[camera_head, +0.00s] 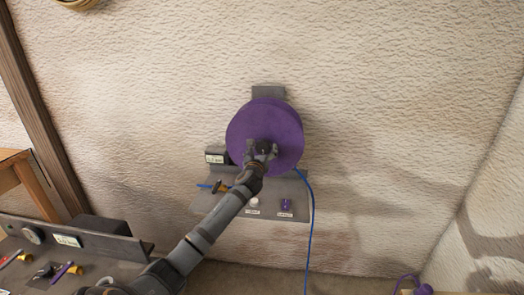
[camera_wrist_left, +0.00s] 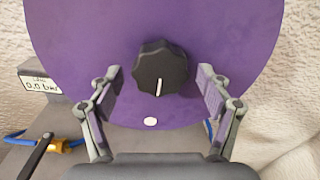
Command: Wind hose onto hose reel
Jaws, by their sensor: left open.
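The purple hose reel (camera_head: 283,121) is mounted on the wall, its round face toward me. It fills the upper part of the left wrist view (camera_wrist_left: 90,40). A black knob (camera_wrist_left: 162,68) with a white mark sits on the reel's face. My left gripper (camera_head: 262,148) is open in front of the reel, its fingers (camera_wrist_left: 160,92) apart on either side of the knob's lower part. I cannot tell whether they touch the knob. A blue hose (camera_head: 311,225) hangs from the reel's lower right toward the floor. My right gripper is not in view.
A grey panel (camera_head: 292,185) with labels and small knobs is below the reel. A display (camera_wrist_left: 40,85) reads about 0.0 beside it. A grey bench (camera_head: 110,270) with tools stands at lower left. A purple item (camera_head: 408,285) lies at lower right.

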